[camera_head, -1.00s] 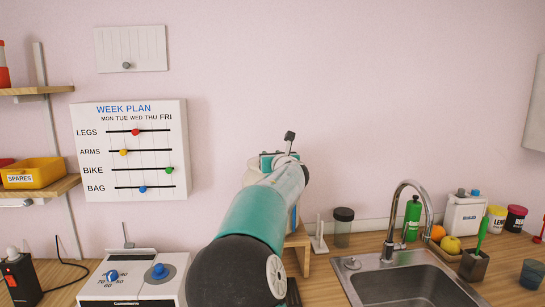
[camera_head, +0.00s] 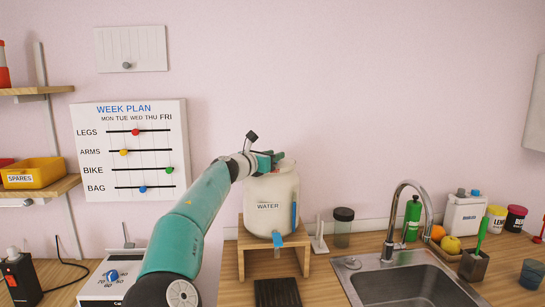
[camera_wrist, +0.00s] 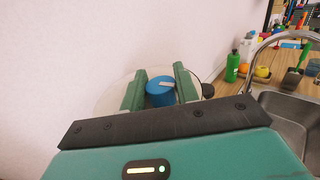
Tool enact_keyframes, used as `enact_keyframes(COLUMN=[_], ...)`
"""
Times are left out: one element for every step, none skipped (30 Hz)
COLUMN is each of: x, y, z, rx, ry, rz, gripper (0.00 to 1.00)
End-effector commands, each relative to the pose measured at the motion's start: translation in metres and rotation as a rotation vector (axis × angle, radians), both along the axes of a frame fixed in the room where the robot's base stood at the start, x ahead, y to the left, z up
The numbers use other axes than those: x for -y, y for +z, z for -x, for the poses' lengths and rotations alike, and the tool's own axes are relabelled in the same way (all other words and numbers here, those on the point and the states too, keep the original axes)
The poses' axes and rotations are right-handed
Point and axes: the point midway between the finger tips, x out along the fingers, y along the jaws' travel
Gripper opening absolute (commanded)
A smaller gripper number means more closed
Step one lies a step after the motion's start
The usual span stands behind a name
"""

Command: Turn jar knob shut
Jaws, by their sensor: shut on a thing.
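The white jar (camera_head: 262,222) labelled WATER stands upright on a wooden stand (camera_head: 304,258) in the head view. It has a blue tap (camera_head: 277,239) low on its front and a blue strip up its right side. My gripper (camera_head: 272,160) is at the jar's top, reaching in from the left. In the wrist view a round blue knob (camera_wrist: 158,98) with a pale mark sits between the two green fingers of my gripper (camera_wrist: 160,76), which are shut on it. The pale rim of the jar (camera_wrist: 108,102) shows behind. The knob's lower part is hidden.
A sink (camera_head: 405,280) with a tall faucet (camera_head: 391,225) is to the right. A dark-lidded glass container (camera_head: 343,228) stands just right of the stand. A dark slatted mat (camera_head: 278,292) lies in front. The week plan board (camera_head: 130,150) hangs at left.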

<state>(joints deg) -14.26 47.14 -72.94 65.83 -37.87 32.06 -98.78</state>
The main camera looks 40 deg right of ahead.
Motion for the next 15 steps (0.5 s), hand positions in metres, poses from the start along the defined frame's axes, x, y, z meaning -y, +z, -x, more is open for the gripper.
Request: enact_keyframes(x=[0.0004,0.0006,0.0009,0.0006,0.0007,0.0009,0.0009,0.0006,0.0009,0.0009,0.0009,0.0007,0.0007,0.0007,0.0008], y=[0.0,0.0001,-0.0002,0.0,-0.0003,-0.0005,-0.0005,-0.0002,-0.0004,-0.0002,-0.0002,-0.0002,-0.0001,0.0,-0.0003], z=[-0.0014,-0.0011,-0.0009,-0.0011,-0.0009,-0.0009,-0.0007,-0.0009,-0.0005,-0.0005,-0.0003,-0.0004,-0.0002,-0.0002,-0.0003], rx=[0.001,0.002,0.002,0.002,0.001,0.001,0.001,0.001,0.001,0.001,0.0,0.0,0.0,0.0,-0.001], ry=[-0.029,-0.049,-0.074,-0.09,-0.107,-0.126,-0.139,-0.149,-0.164,-0.173,-0.181,-0.189,-0.195,-0.199,-0.203], rz=[0.001,0.001,0.0,0.0,0.0,0.0,0.0,0.0,0.0,0.0,0.0,0.0,0.0,0.0,-0.001], gripper=[0.08,0.08,0.08,0.08,0.08,0.08,0.08,0.08,0.08,0.08,0.08,0.08,0.08,0.08,0.08])
